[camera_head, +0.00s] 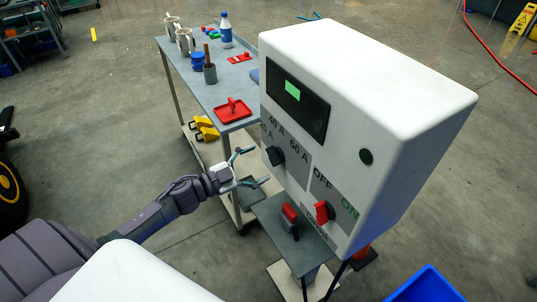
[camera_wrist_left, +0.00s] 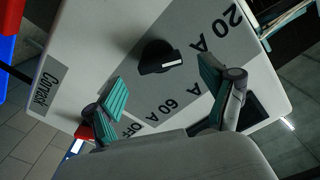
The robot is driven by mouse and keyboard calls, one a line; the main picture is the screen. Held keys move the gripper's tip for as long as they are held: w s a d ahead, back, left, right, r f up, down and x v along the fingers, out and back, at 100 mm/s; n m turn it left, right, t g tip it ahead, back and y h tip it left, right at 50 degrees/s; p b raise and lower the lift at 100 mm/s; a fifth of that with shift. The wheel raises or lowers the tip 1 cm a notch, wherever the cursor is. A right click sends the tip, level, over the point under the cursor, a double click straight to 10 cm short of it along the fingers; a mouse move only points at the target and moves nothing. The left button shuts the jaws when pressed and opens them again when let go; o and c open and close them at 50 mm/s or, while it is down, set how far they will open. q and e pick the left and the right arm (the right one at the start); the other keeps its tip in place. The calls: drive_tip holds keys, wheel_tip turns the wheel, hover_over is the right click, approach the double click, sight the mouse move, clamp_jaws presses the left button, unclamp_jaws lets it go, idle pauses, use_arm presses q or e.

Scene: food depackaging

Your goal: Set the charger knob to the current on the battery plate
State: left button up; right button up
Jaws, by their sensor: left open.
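The charger is a white box (camera_head: 370,70) with a dark display bearing a green patch. Its black knob (camera_head: 274,156) sits among 40 A and 60 A labels, with another label partly cut off. In the left wrist view the knob (camera_wrist_left: 158,55) has a white line pointing right and slightly down, between 20 A and 60 A; a finger covers the label there. My left gripper (camera_head: 249,167) is open in front of the knob, apart from it. Its teal fingers (camera_wrist_left: 162,76) lie on either side of the knob's lower part in the wrist picture. I see no readable battery plate. My right gripper is out of view.
A red switch (camera_head: 322,212) is beside OFF and ON on the charger. A grey table (camera_head: 206,88) behind holds mugs, a bottle and a red tray (camera_head: 233,112). A blue bin (camera_head: 425,287) is at lower right.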

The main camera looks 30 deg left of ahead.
sight(269, 158)
use_arm(q)
drive_tip(key=shift+p+x, duration=0.3)
drive_tip(key=shift+x, duration=1.65)
drive_tip(key=shift+s, duration=0.1)
drive_tip(key=c, duration=1.2)
drive_tip(key=shift+o, duration=0.2)
drive_tip(key=shift+m, duration=0.3)
drive_tip(key=shift+m+b, duration=1.55)
drive_tip(key=shift+m, duration=2.45)
